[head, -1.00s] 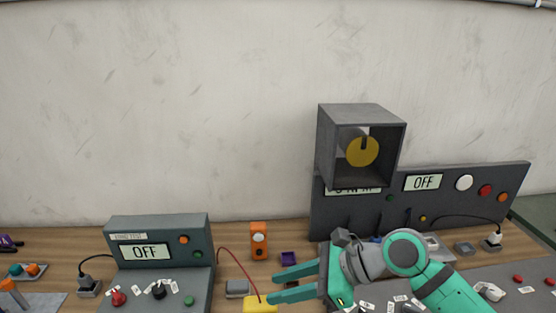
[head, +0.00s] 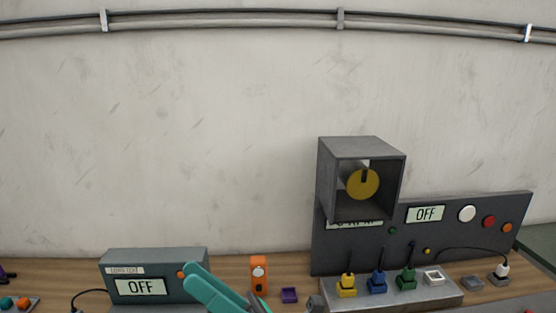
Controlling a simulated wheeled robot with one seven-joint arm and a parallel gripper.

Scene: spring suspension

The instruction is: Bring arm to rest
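My gripper (head: 222,293) shows at the bottom of the head view, just in front of the right end of the grey device with an OFF display (head: 140,287). Its teal fingers point up and to the left. Only part of it is in frame, and the lower finger and the space between the fingers are hard to make out. I see nothing held at the visible tip. The rest of my arm is mostly below the frame.
A dark panel (head: 470,245) with an OFF display and buttons stands at the right. A grey box with a yellow disc (head: 363,184) is above it. Yellow (head: 346,288), blue (head: 377,284) and green (head: 406,281) plugs stand before it. An orange device (head: 259,275) and purple holder (head: 289,295) sit mid-table.

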